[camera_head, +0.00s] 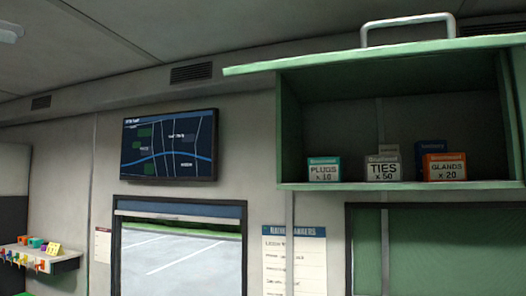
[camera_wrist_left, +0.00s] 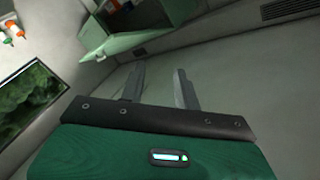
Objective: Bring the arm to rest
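My left gripper (camera_wrist_left: 161,69) shows in the left wrist view. Its two grey fingers stand apart with nothing between them, so it is open and empty. Behind the fingers is the green body of my gripper with a dark band and a small lit display. The fingers point toward a bare pale wall, clear of any object. I make out no gripper for certain in the head view. My right gripper is in neither view.
A green overhead cabinet (camera_head: 390,187) is open, its flap (camera_head: 330,63) raised with a handle on top. Inside stand a plugs box (camera_head: 324,170), a ties box (camera_head: 383,169), a glands box (camera_head: 444,168) and others. A screen (camera_head: 168,146) hangs left, above a window. A small shelf (camera_head: 66,263) carries coloured items.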

